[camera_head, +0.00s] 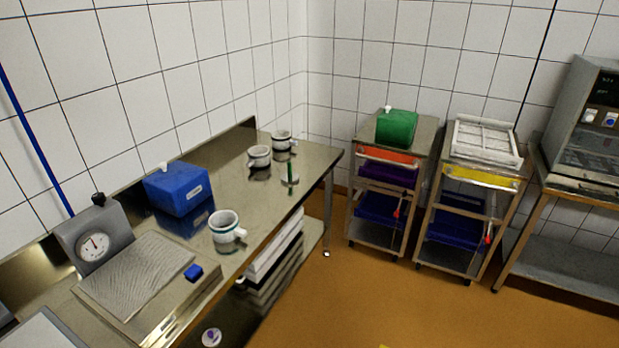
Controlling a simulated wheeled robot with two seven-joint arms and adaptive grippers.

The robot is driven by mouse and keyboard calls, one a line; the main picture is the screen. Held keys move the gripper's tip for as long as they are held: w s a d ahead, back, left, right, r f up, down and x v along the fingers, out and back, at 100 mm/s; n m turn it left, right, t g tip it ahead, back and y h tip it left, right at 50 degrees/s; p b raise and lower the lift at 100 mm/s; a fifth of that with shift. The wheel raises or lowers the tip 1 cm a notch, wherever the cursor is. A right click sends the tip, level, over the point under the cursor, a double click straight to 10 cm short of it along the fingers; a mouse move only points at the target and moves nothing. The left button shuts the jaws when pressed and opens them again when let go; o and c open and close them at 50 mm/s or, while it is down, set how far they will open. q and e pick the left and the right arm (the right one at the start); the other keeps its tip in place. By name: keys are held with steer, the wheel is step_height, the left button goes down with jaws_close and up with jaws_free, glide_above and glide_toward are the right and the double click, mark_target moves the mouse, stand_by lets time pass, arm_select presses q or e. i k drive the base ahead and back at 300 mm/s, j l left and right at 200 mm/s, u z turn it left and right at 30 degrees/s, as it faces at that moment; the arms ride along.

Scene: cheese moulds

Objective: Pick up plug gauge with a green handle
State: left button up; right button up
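A thin upright green handle (290,166) stands on the steel table, towards its far right end. It rises from a small pale round piece at about table height. This looks like the plug gauge, but it is too small to make out its details. Neither of my grippers shows in the head view, and nothing is seen touching the green handle.
The steel table (225,178) holds several pale cups, the nearest (227,231) in front of a blue box (178,188), and a dial scale (95,243). Two trolleys stand beyond, one bearing a green box (396,128), the other a white grid tray (484,137). Orange floor is open.

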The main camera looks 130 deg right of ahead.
mark_target(289, 177)
steer(key=z, duration=4.3)
steer(key=u, duration=0.55)
steer(key=i+l+u, duration=0.2)
steer(key=u, duration=0.2)
steer(key=i+l+u, duration=0.1)
steer(key=l+u, duration=0.25)
steer(key=l, duration=0.15)
steer(key=i+l+u, duration=0.1)
steer(key=l+u, duration=0.7)
